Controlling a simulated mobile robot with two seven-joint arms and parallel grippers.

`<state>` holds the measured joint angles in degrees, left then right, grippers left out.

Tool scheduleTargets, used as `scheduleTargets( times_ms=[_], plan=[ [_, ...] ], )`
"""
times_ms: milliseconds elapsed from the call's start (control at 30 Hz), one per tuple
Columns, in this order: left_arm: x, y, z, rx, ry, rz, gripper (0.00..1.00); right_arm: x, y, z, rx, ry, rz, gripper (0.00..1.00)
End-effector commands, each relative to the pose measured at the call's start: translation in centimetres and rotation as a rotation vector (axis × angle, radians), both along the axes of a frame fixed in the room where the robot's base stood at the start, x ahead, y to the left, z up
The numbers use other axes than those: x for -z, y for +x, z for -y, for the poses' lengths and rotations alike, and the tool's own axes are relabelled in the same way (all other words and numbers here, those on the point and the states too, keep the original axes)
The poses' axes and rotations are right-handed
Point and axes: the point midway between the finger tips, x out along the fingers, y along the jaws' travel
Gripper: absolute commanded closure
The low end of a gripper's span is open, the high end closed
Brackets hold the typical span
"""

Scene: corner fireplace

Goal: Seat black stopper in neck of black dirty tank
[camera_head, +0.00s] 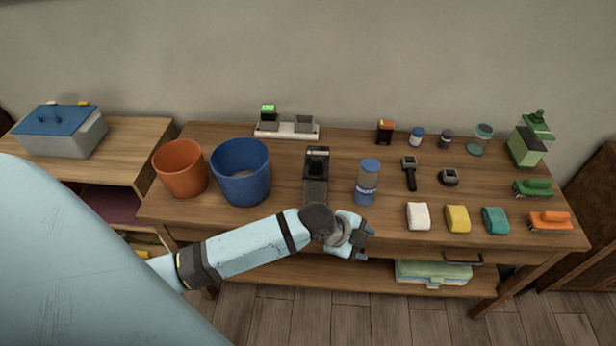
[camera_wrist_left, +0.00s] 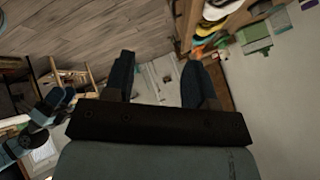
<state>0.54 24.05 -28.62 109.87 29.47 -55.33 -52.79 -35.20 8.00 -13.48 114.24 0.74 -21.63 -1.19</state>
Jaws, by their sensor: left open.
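A tall black tank (camera_head: 316,190) stands near the middle of the wooden table in the head view. A small dark piece with a lighter mark shows on its top; I cannot tell whether this is the stopper or the neck. A small dark, squat object (camera_head: 449,177) lies on the right half of the table; I cannot tell if it is the black stopper. My left gripper (camera_head: 366,243) is at the table's front edge, in front and to the right of the tank, apart from it. In the left wrist view the left gripper (camera_wrist_left: 160,62) is open with nothing between its fingers.
An orange bucket (camera_head: 181,170) and a blue bucket (camera_head: 241,174) stand left of the tank. A blue-capped bottle (camera_head: 367,182) stands close on its right. Sponges (camera_head: 457,219), brushes (camera_head: 549,221) and a green bottle (camera_head: 526,147) fill the right side.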

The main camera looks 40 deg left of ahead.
Motion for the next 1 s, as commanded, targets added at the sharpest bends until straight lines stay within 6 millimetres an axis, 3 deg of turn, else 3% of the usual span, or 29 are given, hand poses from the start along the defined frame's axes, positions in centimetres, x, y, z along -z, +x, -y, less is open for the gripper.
scheduleTargets(
  times_ms=[33, 200, 400, 500, 867, 1000],
  plan=[
    [1.5, -2.0, 0.4, -0.116, -0.083, -0.026, 0.49, 0.0, 0.0, 0.0, 0.000, 0.000, 0.000, 0.49],
    [4.7, -7.6, -0.6, -0.508, -0.338, -0.071, 0.49, 0.0, 0.0, 0.0, 0.000, 0.000, 0.000, 0.49],
    [6.7, -13.5, -2.7, -0.819, -0.542, -0.091, 0.49, 0.0, 0.0, 0.0, 0.000, 0.000, 0.000, 0.49],
    [7.0, -15.2, -3.4, -0.894, -0.593, -0.091, 0.49, 0.0, 0.0, 0.0, 0.000, 0.000, 0.000, 0.49],
    [7.1, -16.0, -3.8, -0.929, -0.623, -0.090, 0.49, 0.0, 0.0, 0.0, 0.001, -0.001, 0.000, 0.49],
    [5.9, -16.0, -3.8, -0.929, -0.622, -0.090, 0.49, -1.1, 0.0, 0.1, 0.001, -0.001, -0.002, 0.49]
  ],
)
